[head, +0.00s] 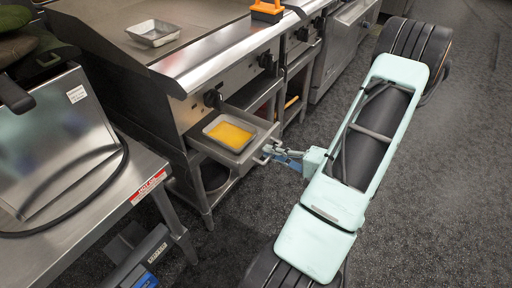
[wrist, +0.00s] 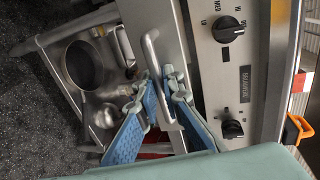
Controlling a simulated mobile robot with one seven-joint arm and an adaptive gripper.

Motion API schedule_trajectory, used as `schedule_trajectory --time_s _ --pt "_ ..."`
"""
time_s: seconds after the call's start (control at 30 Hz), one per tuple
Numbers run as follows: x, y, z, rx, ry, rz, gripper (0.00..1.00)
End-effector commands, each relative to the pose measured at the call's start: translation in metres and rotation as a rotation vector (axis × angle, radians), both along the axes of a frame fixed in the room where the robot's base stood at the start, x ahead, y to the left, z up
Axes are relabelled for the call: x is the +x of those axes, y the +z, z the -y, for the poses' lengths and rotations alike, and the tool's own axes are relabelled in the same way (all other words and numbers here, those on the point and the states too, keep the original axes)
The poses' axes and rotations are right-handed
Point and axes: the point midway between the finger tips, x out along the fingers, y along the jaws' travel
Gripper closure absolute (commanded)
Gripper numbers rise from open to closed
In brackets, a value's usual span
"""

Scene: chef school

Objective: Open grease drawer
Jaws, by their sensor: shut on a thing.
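The grease drawer (head: 211,150) sticks out from the front of the steel griddle. A metal pan with yellow grease (head: 230,134) sits inside it. My gripper (head: 272,154) is at the drawer's front, at its handle. In the wrist view, my blue-padded gripper fingers (wrist: 167,78) lie on either side of the silver bar handle (wrist: 149,48) and are shut on it. The drawer's inside does not show clearly in the wrist view.
Knobs (wrist: 228,30) line the griddle front beside the handle. A shelf with a round pot (wrist: 84,66) lies below. A steel table (head: 92,216) stands at the left. An orange-handled item (head: 267,10) rests on the griddle edge. Dark floor (head: 440,190) is clear at right.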

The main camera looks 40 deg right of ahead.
Motion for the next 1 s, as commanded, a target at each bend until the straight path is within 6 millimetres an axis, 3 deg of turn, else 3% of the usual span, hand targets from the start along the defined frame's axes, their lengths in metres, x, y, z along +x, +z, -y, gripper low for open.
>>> schedule_trajectory --time_s 0.23,0.7,0.73,0.8,1.0 --pt "-0.023 -0.001 0.009 -0.001 -0.001 -0.001 1.00" --pt "-0.028 0.000 0.010 -0.001 0.000 0.000 1.00" --pt "-0.028 0.000 0.010 -0.001 0.000 0.000 0.92" --pt "-0.028 0.000 0.010 -0.001 0.000 0.000 0.85" --pt "-0.028 0.000 0.010 -0.001 0.000 0.000 0.85"
